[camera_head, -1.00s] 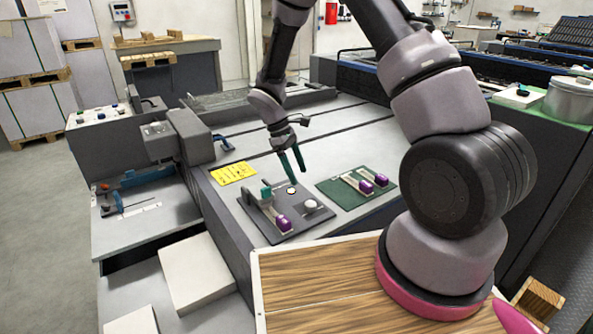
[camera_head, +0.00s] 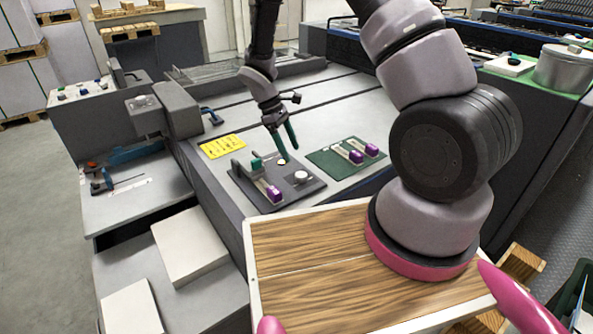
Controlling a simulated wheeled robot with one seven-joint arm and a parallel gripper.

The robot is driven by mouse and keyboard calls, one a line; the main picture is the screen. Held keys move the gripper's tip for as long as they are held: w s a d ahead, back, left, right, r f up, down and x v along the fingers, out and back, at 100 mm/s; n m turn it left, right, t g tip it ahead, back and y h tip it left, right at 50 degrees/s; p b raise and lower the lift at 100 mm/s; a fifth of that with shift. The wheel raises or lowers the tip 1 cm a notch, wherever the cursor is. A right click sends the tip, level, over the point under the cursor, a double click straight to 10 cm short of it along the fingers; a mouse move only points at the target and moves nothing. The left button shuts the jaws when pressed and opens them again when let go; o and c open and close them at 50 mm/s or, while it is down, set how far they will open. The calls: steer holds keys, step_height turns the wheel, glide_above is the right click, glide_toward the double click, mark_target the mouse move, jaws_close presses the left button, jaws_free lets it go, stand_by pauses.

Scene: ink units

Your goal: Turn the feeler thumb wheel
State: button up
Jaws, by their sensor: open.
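A dark grey plate (camera_head: 268,202) lies on the machine top. It carries a bar with a teal block (camera_head: 256,163) and a purple block (camera_head: 274,194), a white round knob (camera_head: 301,177) and a small pale yellow round piece (camera_head: 282,161). I cannot tell for sure which round part is the feeler thumb wheel. My gripper (camera_head: 287,147), with teal fingers, points down at the far edge of the plate. Its fingertips are beside the yellow piece and nothing shows between them. The fingers overlap in this view, so their gap and any contact are unclear.
A green plate (camera_head: 320,161) with two purple-ended bars lies right of the grey plate. A yellow label sheet (camera_head: 222,146) lies to the left. A grey machine housing (camera_head: 178,112) rises further left. My arm covers part of the right side.

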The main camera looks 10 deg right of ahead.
mark_target(301, 174)
steer(key=x, duration=0.8)
steer(key=shift+f, duration=0.25)
